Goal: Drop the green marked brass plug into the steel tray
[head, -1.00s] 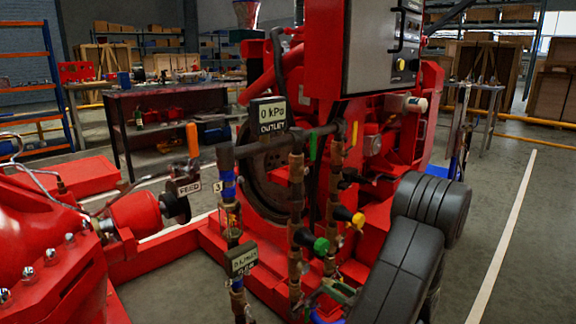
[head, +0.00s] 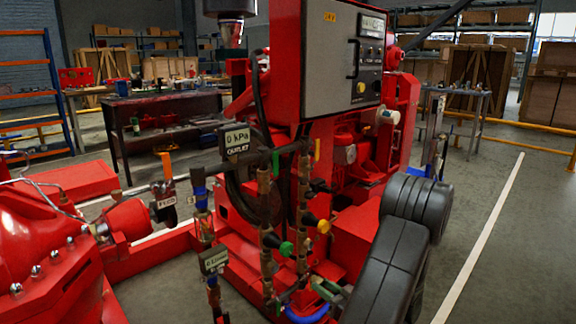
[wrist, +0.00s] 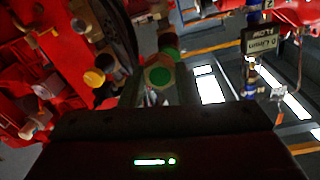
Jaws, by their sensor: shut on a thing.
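In the wrist view a hex brass plug with a green round face (wrist: 160,75) sits at the jaws of my gripper (wrist: 160,92), which is shut on it. The dark gripper body with its small lights fills the bottom of that view. In the head view a green round end (head: 286,248) shows at the front of the pipework; I cannot tell whether it is the same plug. I cannot pick out the steel tray in either view.
A yellow-ended fitting (head: 323,226) is close to the green one, and also shows in the wrist view (wrist: 94,78). Vertical pipes and the outlet gauge (head: 237,142) stand nearby. A grey control panel (head: 340,60) overhangs the red engine.

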